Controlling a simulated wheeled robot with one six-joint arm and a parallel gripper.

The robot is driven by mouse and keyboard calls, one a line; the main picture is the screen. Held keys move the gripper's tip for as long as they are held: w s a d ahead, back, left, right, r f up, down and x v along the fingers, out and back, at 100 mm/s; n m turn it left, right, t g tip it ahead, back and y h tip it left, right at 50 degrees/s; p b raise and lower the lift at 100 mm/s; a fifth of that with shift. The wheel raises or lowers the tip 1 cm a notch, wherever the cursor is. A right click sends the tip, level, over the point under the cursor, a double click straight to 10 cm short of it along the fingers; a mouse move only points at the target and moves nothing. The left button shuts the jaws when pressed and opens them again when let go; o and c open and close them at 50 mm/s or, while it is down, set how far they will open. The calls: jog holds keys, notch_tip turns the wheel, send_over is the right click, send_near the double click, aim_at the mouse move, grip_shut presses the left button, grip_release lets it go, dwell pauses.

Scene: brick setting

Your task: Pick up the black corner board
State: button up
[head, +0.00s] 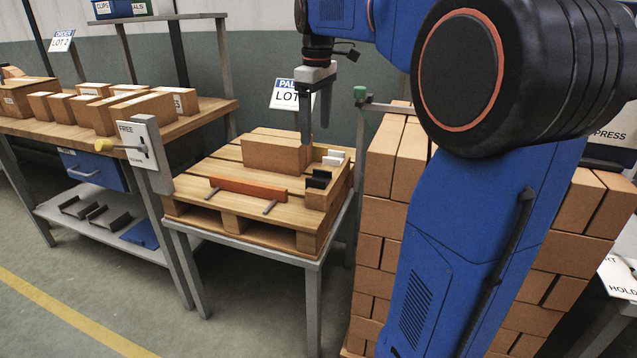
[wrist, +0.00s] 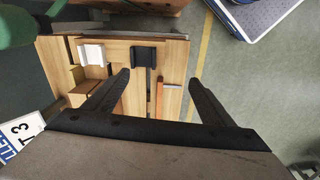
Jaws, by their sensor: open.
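The black corner board (head: 319,179) lies in a small wooden tray (head: 342,186) at the right side of a pallet. It also shows in the wrist view (wrist: 147,57), ahead of my fingers and between their lines, nearer the left one. A white corner piece (head: 333,158) lies behind it in the same tray and shows to its left in the wrist view (wrist: 92,55). My gripper (head: 315,130) is open and empty, pointing down above the back of the pallet. Its two fingers also show spread apart in the wrist view (wrist: 158,78), clear of the black board.
A cardboard box (head: 276,156) stands on the pallet (head: 222,168) beside the tray. An orange board (head: 247,190) stands along the front. Stacked boxes (head: 393,165) rise close on the right. A workbench (head: 75,125) with boxes is at the left.

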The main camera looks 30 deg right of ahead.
jog(key=w+d+r+n, duration=0.1)
jog(key=w+d, duration=0.2)
jog(key=w, duration=0.1)
send_near(319, 170)
jog(key=shift+g, duration=0.4)
jog(key=f, duration=0.2)
jog(key=s+a+f, duration=0.1)
jog(key=f, duration=0.2)
jog(key=s+f, duration=0.1)
jog(key=f, duration=0.2)
jog(key=shift+a+f, duration=0.2)
jog(key=shift+f, duration=0.05)
jog(key=shift+w, duration=0.1)
jog(key=shift+c, duration=0.4)
jog(key=c, duration=1.1)
jog(key=shift+r, duration=0.15)
